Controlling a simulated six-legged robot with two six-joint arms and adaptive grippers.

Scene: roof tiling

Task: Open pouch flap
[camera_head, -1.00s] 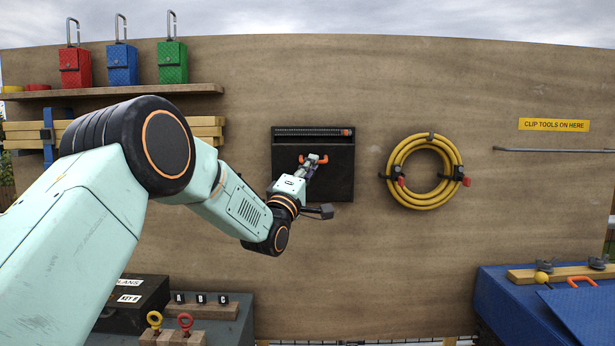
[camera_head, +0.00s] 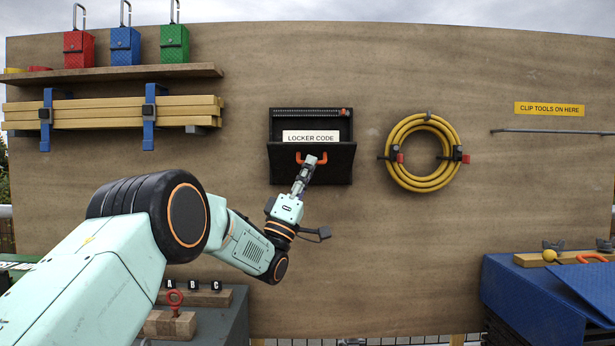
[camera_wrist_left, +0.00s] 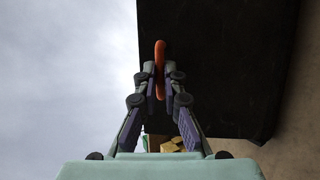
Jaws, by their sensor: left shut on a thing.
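A black pouch (camera_head: 279,128) hangs on the wooden wall in the middle of the head view. Its flap (camera_head: 331,169) is tipped outward at the top, and a white card reading "LOCKER CODE" (camera_head: 311,137) shows behind it. An orange handle (camera_head: 322,160) sits on the flap. My left gripper (camera_head: 308,165) is shut on this handle. In the left wrist view, the fingers (camera_wrist_left: 160,80) close around the orange handle (camera_wrist_left: 160,52), with the dark flap (camera_wrist_left: 220,60) beside them. My right gripper is not in view.
A coiled yellow hose (camera_head: 398,140) hangs right of the pouch. A shelf (camera_head: 110,74) with red, blue and green boxes is at upper left, above strapped planks (camera_head: 100,112). A blue-covered table (camera_head: 520,300) stands lower right. The wall around the pouch is clear.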

